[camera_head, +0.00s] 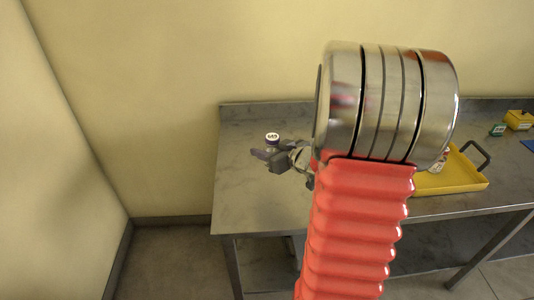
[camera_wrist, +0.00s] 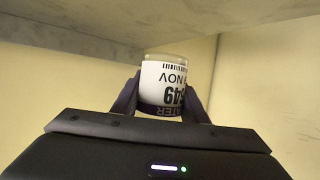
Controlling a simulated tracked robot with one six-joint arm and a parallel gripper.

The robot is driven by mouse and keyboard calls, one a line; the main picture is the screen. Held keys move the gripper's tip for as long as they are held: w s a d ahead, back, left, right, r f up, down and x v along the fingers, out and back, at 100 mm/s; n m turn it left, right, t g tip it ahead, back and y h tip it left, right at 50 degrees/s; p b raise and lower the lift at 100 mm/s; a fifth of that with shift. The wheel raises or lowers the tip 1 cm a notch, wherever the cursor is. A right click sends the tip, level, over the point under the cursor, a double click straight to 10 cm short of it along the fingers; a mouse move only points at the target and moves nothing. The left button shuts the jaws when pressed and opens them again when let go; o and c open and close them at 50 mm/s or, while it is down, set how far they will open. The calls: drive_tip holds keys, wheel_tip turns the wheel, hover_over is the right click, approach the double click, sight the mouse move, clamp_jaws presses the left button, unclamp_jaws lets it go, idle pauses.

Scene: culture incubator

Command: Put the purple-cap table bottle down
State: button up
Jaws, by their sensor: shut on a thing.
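In the wrist view the bottle (camera_wrist: 165,76) sits between the two dark fingers of my gripper (camera_wrist: 160,100), with a white label, upside-down print and a purple band. That view is inverted, with the grey table surface (camera_wrist: 150,18) along the top. The bottle's clear end is close to that surface; I cannot tell whether they touch.
The steel table (camera_head: 245,195) is bare around the bottle. A yellow tray (camera_head: 455,182) with a dark handle lies to the right, partly behind my arm. Walls close in behind and left.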

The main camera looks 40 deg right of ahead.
drive_tip(key=w+a, duration=1)
drive_tip(key=a, duration=0.4)
drive_tip(key=w+a+f, duration=0.1)
drive_tip(key=a, duration=1.4)
drive_tip(key=shift+w+f, duration=0.15)
drive_tip(key=shift+w, duration=0.1)
